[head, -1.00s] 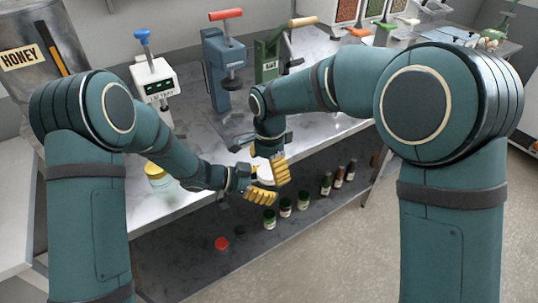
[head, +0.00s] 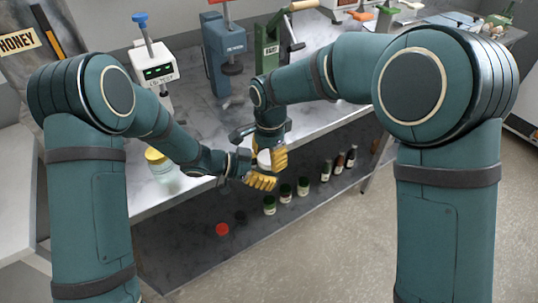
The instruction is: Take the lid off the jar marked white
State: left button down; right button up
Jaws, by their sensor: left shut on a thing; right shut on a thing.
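A small pale jar with a white top (head: 264,158) is between my two hands, in front of the bench edge. My fingers hide most of it, and its marking cannot be read. My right gripper (head: 279,160) comes down from above and is shut at the white top, which seems to be the lid. My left gripper (head: 261,181) comes in from the left, just below, and is shut on what seems to be the jar's body. I cannot see whether lid and jar are apart.
A jar with a yellow lid (head: 156,164) stands on the bench's front left. A white meter (head: 153,75), a blue press (head: 226,55) and a green press (head: 268,45) stand behind. The lower shelf (head: 190,265) holds a red-lidded jar (head: 222,229) and several small bottles (head: 303,187).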

jog(key=shift+n, duration=1.2)
jog(key=o, duration=1.3)
jog(key=shift+c, duration=0.2)
jog(key=shift+r, duration=0.1)
notch_tip(320, 180, up, 4)
jog(key=shift+r, duration=0.1)
jog(key=shift+o, duration=0.2)
jog(key=shift+r+m, duration=1.6)
jog(key=shift+r, duration=0.05)
jog(key=shift+f, duration=3.85)
